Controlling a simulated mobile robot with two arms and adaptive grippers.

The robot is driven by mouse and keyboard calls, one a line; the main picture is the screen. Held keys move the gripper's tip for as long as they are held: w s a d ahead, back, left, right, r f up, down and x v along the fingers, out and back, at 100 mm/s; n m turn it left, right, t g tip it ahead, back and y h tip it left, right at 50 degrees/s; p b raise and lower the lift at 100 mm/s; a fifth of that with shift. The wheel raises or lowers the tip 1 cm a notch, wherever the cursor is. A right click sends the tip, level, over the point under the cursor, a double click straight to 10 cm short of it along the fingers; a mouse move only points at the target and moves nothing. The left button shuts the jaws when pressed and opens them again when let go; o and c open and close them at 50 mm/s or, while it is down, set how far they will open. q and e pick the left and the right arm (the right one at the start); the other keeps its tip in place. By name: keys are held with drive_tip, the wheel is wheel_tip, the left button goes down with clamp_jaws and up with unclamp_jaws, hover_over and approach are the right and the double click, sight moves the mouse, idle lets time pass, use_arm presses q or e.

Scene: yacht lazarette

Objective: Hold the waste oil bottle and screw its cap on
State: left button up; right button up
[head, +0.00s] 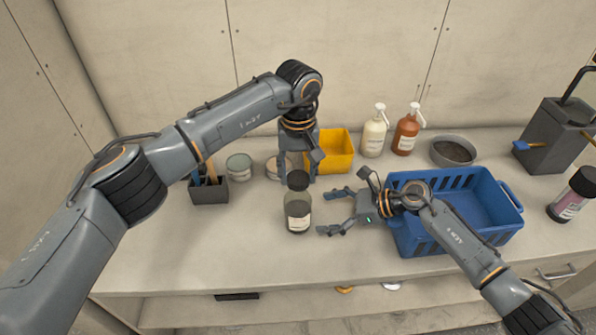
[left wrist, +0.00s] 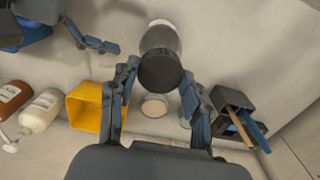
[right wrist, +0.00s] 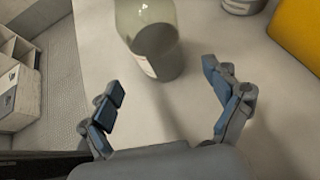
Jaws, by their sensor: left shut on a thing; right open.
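The waste oil bottle (head: 298,215) stands upright on the counter, translucent with a pale label. It also shows in the right wrist view (right wrist: 147,30) and behind the cap in the left wrist view (left wrist: 161,34). The dark round cap (head: 298,180) is at the bottle's top; it also shows in the left wrist view (left wrist: 161,72). I cannot tell whether it is seated on the neck. My left gripper (head: 300,172) points down from above and is shut on the cap. My right gripper (head: 336,211) is open and empty, right of the bottle, its fingers pointing at it without touching.
A blue crate (head: 460,230) stands right of my right gripper. Behind are a yellow bin (head: 338,152), tins (head: 239,166), two pump bottles (head: 375,132) and a grey bowl (head: 453,150). A dark tool holder (head: 209,191) stands left. The front left counter is clear.

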sight(302, 216)
drive_tip(key=shift+x, duration=3.6)
drive_tip(key=c, duration=1)
